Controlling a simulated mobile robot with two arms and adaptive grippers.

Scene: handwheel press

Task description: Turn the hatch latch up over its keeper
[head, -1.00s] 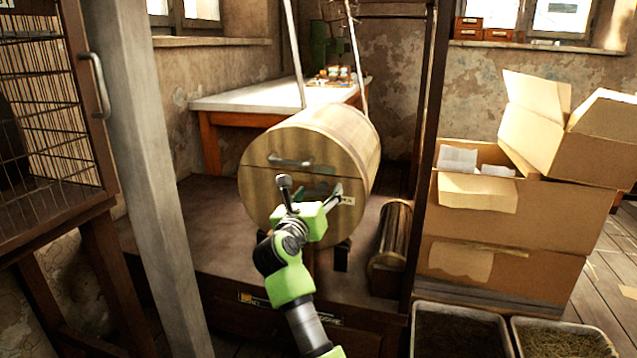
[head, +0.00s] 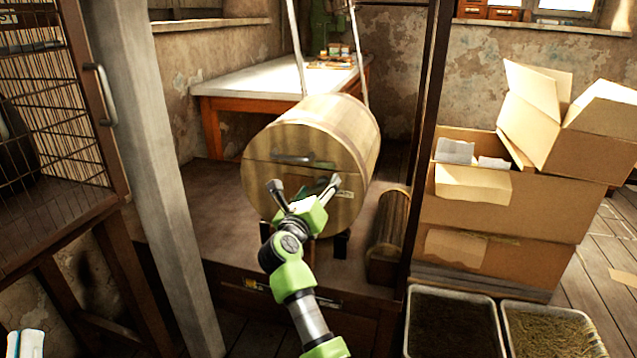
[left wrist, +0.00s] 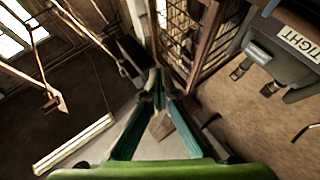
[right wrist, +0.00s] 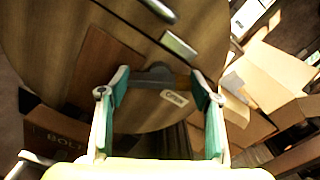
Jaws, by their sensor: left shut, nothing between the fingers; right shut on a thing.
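A wooden drum (head: 330,135) lies with its round end facing me, and a hatch is set in that end. My right gripper (head: 304,186) is in front of the lower part of this end. In the right wrist view its fingers (right wrist: 160,84) are on either side of a dark bar, the hatch latch (right wrist: 155,76), and hold it. A pale metal piece (right wrist: 178,45), perhaps the keeper, is apart from the fingers, above and right of the latch in that view. My left gripper (left wrist: 158,82) is shut and empty, away from the drum.
A dark handle (head: 293,158) is on the drum end above my right gripper. A small label (right wrist: 175,98) is beside the latch. A grey post (head: 150,150) and wire cage (head: 60,120) stand left. Cardboard boxes (head: 470,240) and trays (head: 455,325) stand right.

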